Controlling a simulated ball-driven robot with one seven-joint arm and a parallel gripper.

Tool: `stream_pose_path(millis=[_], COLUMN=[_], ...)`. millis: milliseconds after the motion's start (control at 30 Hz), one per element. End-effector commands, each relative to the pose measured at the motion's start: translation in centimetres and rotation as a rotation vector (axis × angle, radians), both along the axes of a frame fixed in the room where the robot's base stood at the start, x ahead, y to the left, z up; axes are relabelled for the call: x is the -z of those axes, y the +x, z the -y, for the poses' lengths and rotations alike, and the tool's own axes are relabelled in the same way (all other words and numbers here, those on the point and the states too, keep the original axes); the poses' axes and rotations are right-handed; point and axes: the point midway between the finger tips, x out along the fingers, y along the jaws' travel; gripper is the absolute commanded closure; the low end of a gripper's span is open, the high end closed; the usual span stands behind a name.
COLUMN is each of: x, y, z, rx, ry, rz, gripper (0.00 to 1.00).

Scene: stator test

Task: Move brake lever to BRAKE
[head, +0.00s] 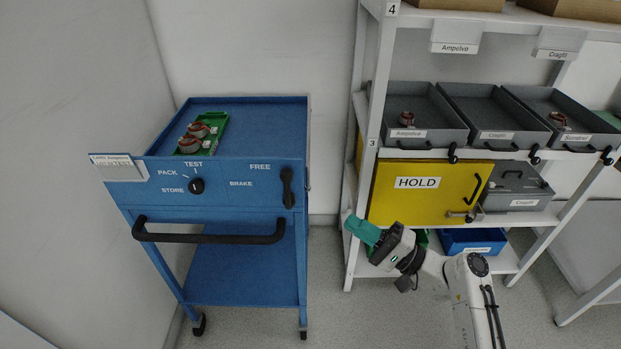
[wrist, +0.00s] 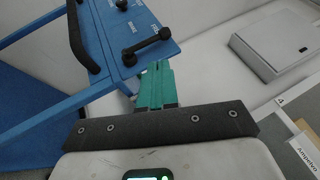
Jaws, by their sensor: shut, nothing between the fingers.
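The black brake lever (head: 287,187) is on the right end of the blue cart's (head: 225,210) front panel. It stands roughly upright in the head view, with its upper end by the word FREE and the word BRAKE to its left. It also shows in the wrist view (wrist: 147,47), just beyond the fingertips. My gripper (head: 352,222) is right of the cart and lower than the lever, in front of the shelf. Its green fingers (wrist: 157,68) are shut and empty. In the head view a clear gap separates them from the lever.
A black rotary knob (head: 197,186) is left of the lever, among STORE, PACK and TEST. The cart's black handle (head: 208,236) sticks out below. A green tray (head: 203,133) with copper-coloured parts is on top. A shelf with a yellow HOLD panel (head: 425,205) stands to the right.

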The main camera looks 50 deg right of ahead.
Motion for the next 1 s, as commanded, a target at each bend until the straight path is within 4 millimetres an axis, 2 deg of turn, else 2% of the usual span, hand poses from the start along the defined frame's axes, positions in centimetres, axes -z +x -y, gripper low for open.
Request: stream_pose_path(millis=[367, 533, 667, 1000], x=[-0.4, -0.7, -1.4, -3.8], y=[-0.2, 0.5, 2.2, 8.3], z=[0.4, 0.2, -0.1, -1.3], rx=[0.010, 0.007, 0.005, 0.006], ry=[0.016, 0.016, 0.015, 0.015], rz=[0.016, 0.017, 0.017, 0.017], gripper=[1.00, 1.00, 1.00, 1.00])
